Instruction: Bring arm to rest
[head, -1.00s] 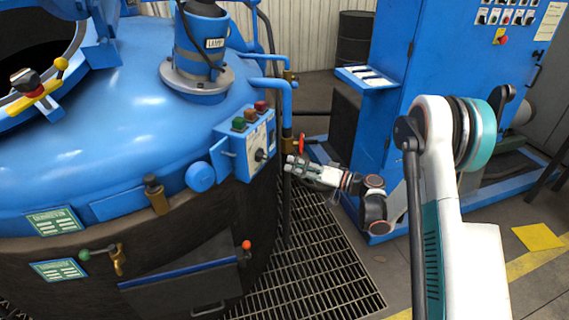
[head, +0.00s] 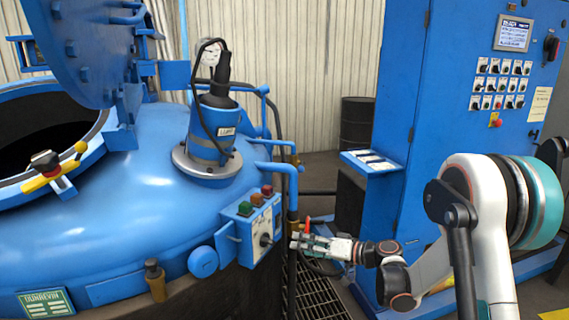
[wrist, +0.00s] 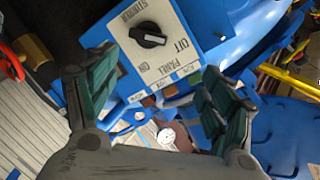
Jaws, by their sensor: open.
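My gripper (head: 300,241) reaches left from my white and teal arm in the head view. It is beside the small blue control box (head: 249,228) on the furnace's side. In the wrist view my gripper (wrist: 160,108) has its two dark green-padded fingers spread apart with nothing between them. Beyond the fingers is the control box's lettered face (wrist: 170,50) with a black rotary knob (wrist: 148,35). The fingers do not appear to touch the knob.
The blue furnace lid (head: 130,205) fills the left, with an open port and raised hatch (head: 85,50). A red-handled valve (head: 307,224) and pipe are close to my gripper. A blue cabinet (head: 450,100) stands behind my arm. Floor grating (head: 318,300) lies below.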

